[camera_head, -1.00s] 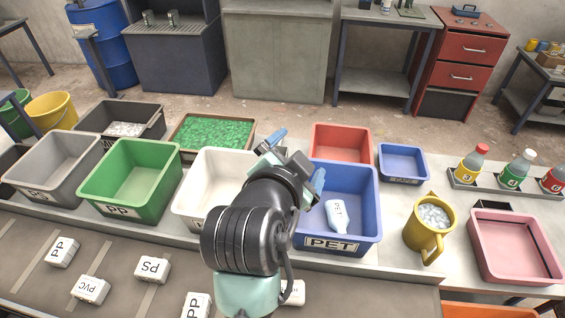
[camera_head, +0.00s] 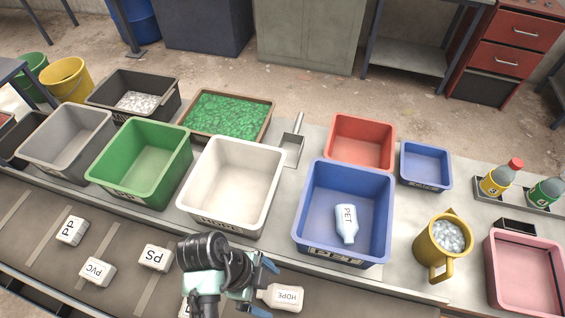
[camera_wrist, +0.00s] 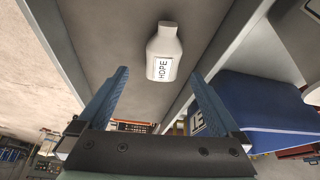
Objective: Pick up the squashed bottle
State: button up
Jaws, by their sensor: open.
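A white bottle labelled HDPE (camera_head: 285,298) lies on its side on the grey conveyor belt, in front of the bins. In the wrist view the same bottle (camera_wrist: 163,50) lies ahead, roughly centred between the fingers. My gripper (camera_head: 264,288) is open, with its blue fingers at the bottle's neck end; in the wrist view its fingers (camera_wrist: 160,76) are apart with nothing held. A pale bottle labelled PET (camera_head: 346,224) lies inside the blue PET bin (camera_head: 383,200). I cannot tell clearly from shape which bottle is squashed.
White blocks labelled PP (camera_head: 72,230), PVC (camera_head: 96,271) and PS (camera_head: 155,257) lie on the belt to the left. A white bin (camera_head: 192,180) and a green bin (camera_head: 101,165) stand behind it. A yellow mug (camera_head: 428,245) stands right of the blue bin.

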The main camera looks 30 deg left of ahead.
aim_at(277, 295)
jog(key=shift+a+p+x, duration=0.2)
jog(key=shift+p+x, duration=0.1)
jog(key=shift+x, duration=1.25)
jog(key=shift+a+p+x, duration=0.2)
jog(key=shift+p+x, duration=0.1)
jog(key=shift+x, duration=1.3)
jog(key=shift+f, duration=0.1)
jog(key=c, duration=1.3)
